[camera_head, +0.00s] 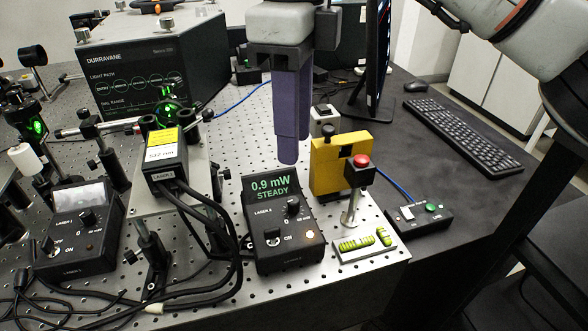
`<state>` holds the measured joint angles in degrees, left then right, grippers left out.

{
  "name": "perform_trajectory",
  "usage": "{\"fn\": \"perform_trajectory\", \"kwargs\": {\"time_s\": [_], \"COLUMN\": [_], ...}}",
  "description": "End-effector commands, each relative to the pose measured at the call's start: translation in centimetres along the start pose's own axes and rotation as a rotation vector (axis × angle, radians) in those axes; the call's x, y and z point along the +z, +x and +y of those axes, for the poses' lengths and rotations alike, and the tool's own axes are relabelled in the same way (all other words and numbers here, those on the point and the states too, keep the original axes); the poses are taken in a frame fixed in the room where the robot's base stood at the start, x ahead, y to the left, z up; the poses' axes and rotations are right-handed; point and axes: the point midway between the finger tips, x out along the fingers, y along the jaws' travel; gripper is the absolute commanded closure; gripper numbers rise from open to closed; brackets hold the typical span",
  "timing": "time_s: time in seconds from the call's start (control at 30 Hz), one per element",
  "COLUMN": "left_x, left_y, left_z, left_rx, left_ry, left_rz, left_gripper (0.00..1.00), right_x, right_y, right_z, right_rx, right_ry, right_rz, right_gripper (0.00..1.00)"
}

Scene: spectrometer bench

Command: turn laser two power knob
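The laser two controller (284,252) is a black box near the front middle. Its green display (271,188) reads 0.9 mW STEADY. A black knob (292,206) sits below the display. My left gripper is not in view.
A yellow block (330,166) and a red-button post (361,161) stand close right of the controller. Black cables (205,225) and a laser head (166,160) lie left. Another controller (80,240) is farther left. A keyboard (462,135) is at right.

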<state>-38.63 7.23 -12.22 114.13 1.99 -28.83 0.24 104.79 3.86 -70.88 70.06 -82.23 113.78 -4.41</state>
Motion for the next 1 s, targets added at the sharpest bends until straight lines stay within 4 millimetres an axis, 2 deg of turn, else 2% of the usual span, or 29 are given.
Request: {"fn": "perform_trajectory", "kwargs": {"time_s": [0.1,0.3,0.5,0.7,0.97,1.0], "left_x": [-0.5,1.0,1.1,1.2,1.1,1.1], "left_y": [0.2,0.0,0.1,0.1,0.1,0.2], "left_z": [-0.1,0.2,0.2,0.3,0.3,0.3], "left_rx": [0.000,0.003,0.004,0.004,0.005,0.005], "left_ry": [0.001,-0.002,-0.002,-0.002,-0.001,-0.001], "left_rz": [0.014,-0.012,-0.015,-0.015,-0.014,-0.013], "left_gripper": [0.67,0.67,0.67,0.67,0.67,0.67], "right_x": [0.0,0.0,0.1,0.1,0.1,0.1], "right_y": [1.5,5.3,8.4,9.7,9.8,9.8], "right_z": [0.1,0.1,0.1,0.1,0.1,0.1], "right_rx": [0.000,0.003,0.003,0.001,0.001,0.001], "right_ry": [-0.004,-0.003,-0.002,-0.002,-0.002,-0.002], "right_rz": [0.001,-0.001,-0.003,-0.004,-0.004,-0.004], "right_gripper": [0.67,0.67,0.67,0.67,0.67,0.72]}}
